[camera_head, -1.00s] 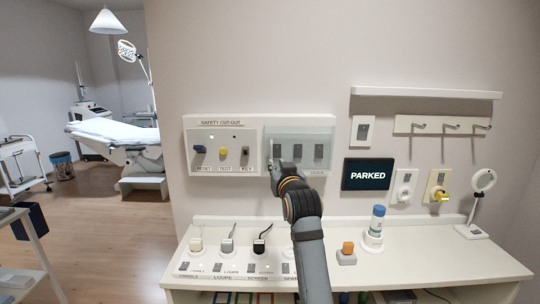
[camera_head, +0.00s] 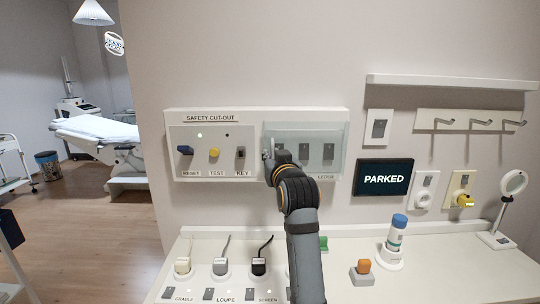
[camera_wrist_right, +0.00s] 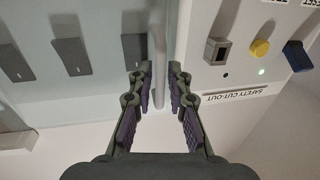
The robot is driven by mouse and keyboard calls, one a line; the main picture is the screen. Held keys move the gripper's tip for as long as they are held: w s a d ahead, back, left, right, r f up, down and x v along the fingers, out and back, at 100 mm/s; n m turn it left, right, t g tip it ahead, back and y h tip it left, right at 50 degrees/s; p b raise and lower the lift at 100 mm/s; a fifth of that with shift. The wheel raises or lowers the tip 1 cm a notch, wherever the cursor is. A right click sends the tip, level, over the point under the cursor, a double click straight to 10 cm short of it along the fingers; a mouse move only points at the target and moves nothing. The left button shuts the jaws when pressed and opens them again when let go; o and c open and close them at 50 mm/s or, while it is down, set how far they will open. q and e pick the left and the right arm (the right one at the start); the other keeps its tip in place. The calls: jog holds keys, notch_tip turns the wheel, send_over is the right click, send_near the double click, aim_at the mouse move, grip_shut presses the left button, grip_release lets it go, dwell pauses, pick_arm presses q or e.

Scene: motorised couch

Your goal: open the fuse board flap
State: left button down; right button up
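The fuse board flap (camera_head: 340,133) is a translucent pale cover over the right half of the white safety cut-out board (camera_head: 226,137). It looks shut, with dark switches behind it. A pale upright handle bar (camera_wrist_right: 160,75) runs along the flap's edge nearest the key switch. My right gripper (camera_head: 268,156) is at this edge. In the right wrist view, my right gripper (camera_wrist_right: 160,76) is open, with a fingertip on each side of the bar and small gaps showing. Whether the fingers touch the bar is unclear. My left gripper is not in view.
A blue knob (camera_head: 185,150), yellow button (camera_head: 214,152) and key switch (camera_head: 240,152) sit left of the flap. Below is a counter (camera_head: 440,275) with plugs, an orange-topped block (camera_head: 362,270) and a blue-capped bottle (camera_head: 396,235). A "PARKED" screen (camera_head: 383,178) hangs at right.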

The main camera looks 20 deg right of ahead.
jog(key=shift+s+r, duration=0.1)
jog(key=shift+c, duration=1)
grip_shut()
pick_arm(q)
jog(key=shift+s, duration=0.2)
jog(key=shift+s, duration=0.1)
pick_arm(e)
jog(key=shift+s, duration=0.1)
